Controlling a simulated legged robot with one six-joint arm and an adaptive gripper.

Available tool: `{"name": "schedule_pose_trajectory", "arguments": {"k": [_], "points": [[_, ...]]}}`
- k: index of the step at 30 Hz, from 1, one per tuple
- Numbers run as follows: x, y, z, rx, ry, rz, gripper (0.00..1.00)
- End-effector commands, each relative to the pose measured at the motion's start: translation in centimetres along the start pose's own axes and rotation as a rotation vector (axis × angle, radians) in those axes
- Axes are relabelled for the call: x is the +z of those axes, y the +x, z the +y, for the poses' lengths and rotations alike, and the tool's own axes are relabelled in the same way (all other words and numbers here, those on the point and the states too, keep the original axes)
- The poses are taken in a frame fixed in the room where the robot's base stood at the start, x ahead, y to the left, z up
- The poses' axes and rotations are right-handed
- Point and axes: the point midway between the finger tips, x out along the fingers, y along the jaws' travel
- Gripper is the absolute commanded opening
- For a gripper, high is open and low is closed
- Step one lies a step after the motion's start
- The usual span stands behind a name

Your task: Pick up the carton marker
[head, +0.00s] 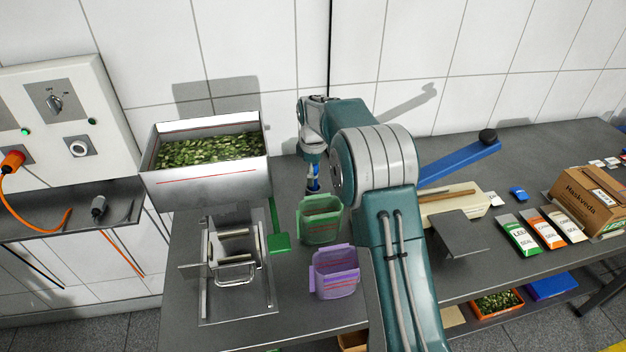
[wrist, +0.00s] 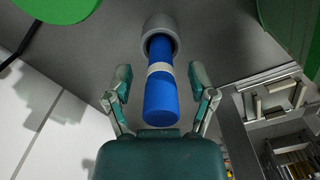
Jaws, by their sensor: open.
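The carton marker (wrist: 160,85) is a blue cylinder with a pale band. In the wrist view its upper end sits in a round grey holder (wrist: 160,28). My gripper (wrist: 160,75) is open, with one finger on each side of the marker and a gap to both. In the head view the marker (head: 314,184) is a small blue shape under my gripper (head: 312,170), behind the green bin. My arm hides part of the table there, and the holder is hard to make out.
A green bin (head: 320,232) and a purple bin (head: 335,280) stand just in front. A metal tray (head: 205,190) of green leaves is at left. A blue bar (head: 460,165), seal packs (head: 519,236) and a carton (head: 590,195) lie to the right.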

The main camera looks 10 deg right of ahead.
Motion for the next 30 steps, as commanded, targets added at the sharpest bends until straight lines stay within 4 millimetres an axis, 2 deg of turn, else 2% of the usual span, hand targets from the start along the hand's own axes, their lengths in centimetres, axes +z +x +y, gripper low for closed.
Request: {"name": "schedule_pose_trajectory", "arguments": {"k": [7, 8, 9, 12, 13, 25, 30], "points": [[0.0, 0.3, 0.0, 0.000, 0.000, 0.000, 0.73], [0.0, 0.3, 0.0, 0.000, 0.000, 0.000, 0.68], [0.0, 0.3, 0.0, 0.000, 0.000, 0.000, 0.50], [0.0, 0.3, 0.0, 0.000, 0.000, 0.000, 0.08], [0.0, 0.3, 0.0, 0.000, 0.000, 0.000, 0.04], [0.0, 0.2, 0.0, 0.000, 0.000, 0.000, 0.03], [0.0, -1.1, 0.0, 0.002, 0.000, 0.001, 0.03]]}}
